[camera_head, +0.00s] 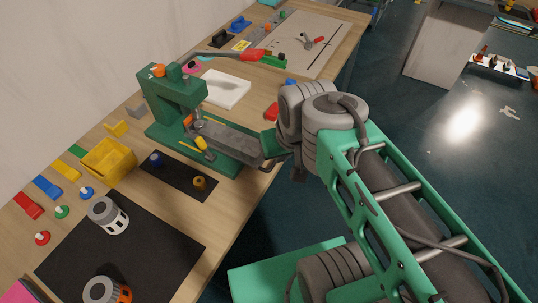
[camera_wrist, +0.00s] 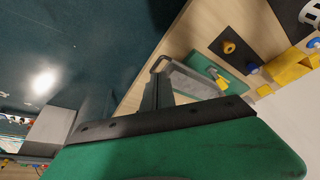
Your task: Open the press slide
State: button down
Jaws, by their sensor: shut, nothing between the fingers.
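The green press (camera_head: 178,98) stands on the wooden table. Its grey slide (camera_head: 232,139) lies along the green base and points toward the table's front edge. It also shows in the wrist view (camera_wrist: 193,80). A looped handle (camera_wrist: 158,63) is at the slide's outer end, near the table edge. My gripper (camera_wrist: 153,88) is shut and empty, with its dark fingers close beside the handle. I cannot tell whether they touch it. In the head view my wrist partly covers this area and hides the fingertips.
A yellow bin (camera_head: 108,160) and a black strip with two knobs (camera_head: 178,177) lie left of the press. A white pad (camera_head: 226,89) and a red-handled tool (camera_head: 250,56) are behind it. A black mat (camera_head: 150,240) is in front. Open floor lies right of the table.

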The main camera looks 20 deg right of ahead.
aim_at(242, 147)
jog(key=z, duration=0.05)
jog(key=k, duration=1.05)
jog(key=u, duration=0.75)
jog(key=i, duration=0.6)
jog(key=u, duration=0.65)
